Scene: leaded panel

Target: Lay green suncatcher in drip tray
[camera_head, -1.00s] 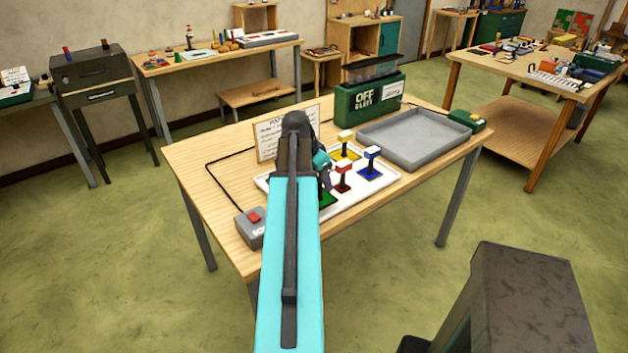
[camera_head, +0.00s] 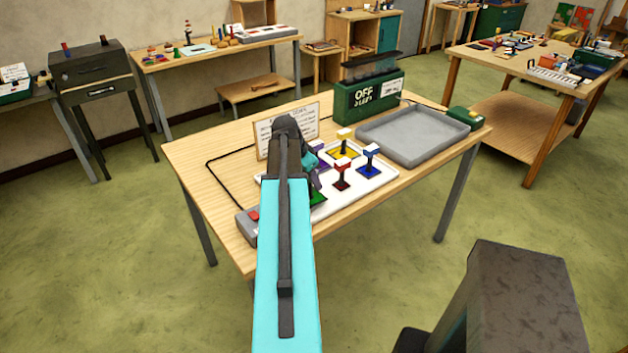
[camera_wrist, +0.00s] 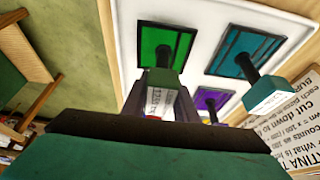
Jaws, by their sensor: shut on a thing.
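The green suncatcher (camera_wrist: 163,46) is a dark-framed green square with an upright handle, on the white board (camera_wrist: 205,12). Part of it shows in the head view (camera_head: 317,198) beside my arm. My gripper (camera_wrist: 163,104) is shut on its pale-topped handle. I cannot tell whether the square touches the board or is slightly raised. The drip tray, a shallow grey tray (camera_head: 372,142), lies on the same table, right of and behind the board. It looks empty. My arm hides the board's left part in the head view.
Teal (camera_wrist: 237,52) and purple (camera_wrist: 207,98) suncatchers stand close by. Yellow (camera_head: 344,150), red (camera_head: 342,179) and blue (camera_head: 370,164) ones stand between my gripper and the tray. A sign (camera_head: 282,128), a green box (camera_head: 362,101) and a grey switch box (camera_head: 246,222) are also on the table.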

